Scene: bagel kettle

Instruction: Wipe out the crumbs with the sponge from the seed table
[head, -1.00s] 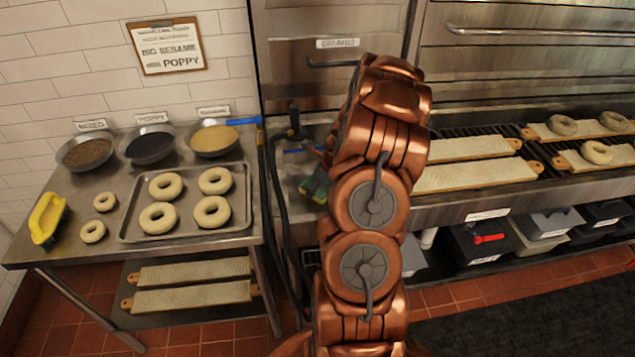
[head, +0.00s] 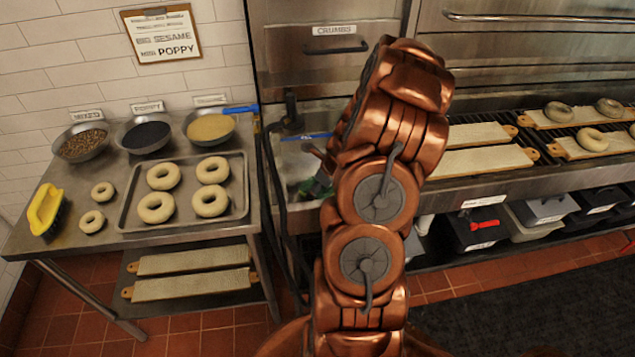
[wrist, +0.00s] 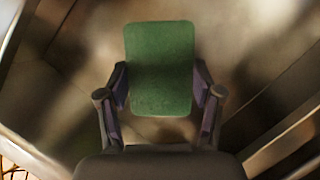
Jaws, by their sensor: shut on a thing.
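My gripper (wrist: 160,92) is shut on a green sponge (wrist: 160,50), with a finger on each side of it in the wrist view. Brownish, blurred metal walls surround the sponge there; I cannot tell whether it touches any of them. In the head view my arm hides most of the gripper, and a bit of green (head: 322,182) shows beside the arm, over the steel basin area right of the seed table. The seed table (head: 105,225) is the steel table at left. I cannot make out crumbs on it.
The table holds three seed bowls (head: 146,136), a tray (head: 238,205) of bagels, two loose bagels (head: 92,221) and a yellow brush-like tool (head: 45,210). A drawer labelled CRUMBS (head: 335,47) is behind my arm. Hoses (head: 270,185) hang beside the table's right edge.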

